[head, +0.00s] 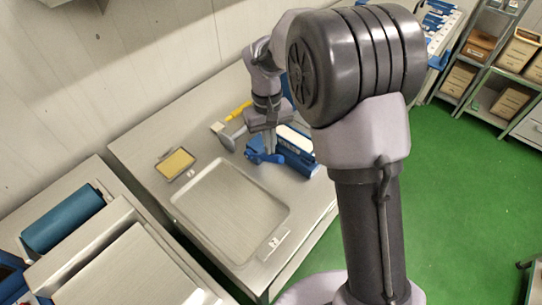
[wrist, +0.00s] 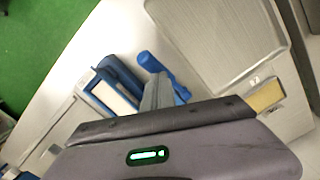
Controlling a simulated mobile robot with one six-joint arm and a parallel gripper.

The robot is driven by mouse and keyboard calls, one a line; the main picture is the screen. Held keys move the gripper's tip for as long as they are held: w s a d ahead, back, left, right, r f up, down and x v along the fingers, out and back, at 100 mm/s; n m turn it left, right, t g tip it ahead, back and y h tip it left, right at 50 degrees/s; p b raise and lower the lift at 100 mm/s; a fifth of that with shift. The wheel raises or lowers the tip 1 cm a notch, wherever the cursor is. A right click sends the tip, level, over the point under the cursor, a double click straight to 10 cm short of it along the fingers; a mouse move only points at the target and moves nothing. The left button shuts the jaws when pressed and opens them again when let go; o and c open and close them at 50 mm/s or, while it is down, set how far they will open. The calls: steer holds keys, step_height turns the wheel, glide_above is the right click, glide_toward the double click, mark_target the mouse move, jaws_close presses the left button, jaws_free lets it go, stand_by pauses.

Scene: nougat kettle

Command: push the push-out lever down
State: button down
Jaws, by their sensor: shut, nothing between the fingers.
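A blue device (head: 299,158) with a pale panel stands on the steel table. A blue lever-like part (head: 256,157) sticks out at its left end. In the wrist view the blue device (wrist: 103,95) is left of centre, and the lever-like part (wrist: 150,62) shows just beyond my fingers. My gripper (head: 269,148) points down at that lever end, and its fingers are shut and empty. In the wrist view my gripper (wrist: 158,88) overlaps the lever part. I cannot tell whether they touch. The lower part of the lever is hidden behind my fingers.
A shallow steel tray (head: 225,212) lies in front of the device. A small framed yellow slab (head: 176,163) and a yellow-handled tool (head: 238,112) lie towards the wall. A machine with a teal roller (head: 62,218) stands at left. Shelves with boxes (head: 481,42) stand far right.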

steer(key=shift+f, duration=0.1)
step_height(320, 180, down, 4)
steer(key=b, duration=0.3)
steer(key=shift+f, duration=0.2)
steer(key=shift+r, duration=0.1)
steer(key=shift+w+r+p, duration=0.15)
steer(key=shift+p, duration=0.3)
steer(key=w, duration=0.1)
steer(key=p, duration=0.1)
steer(key=w+a+p, duration=0.1)
steer(key=shift+w+r, duration=0.3)
steer(key=shift+r, duration=0.05)
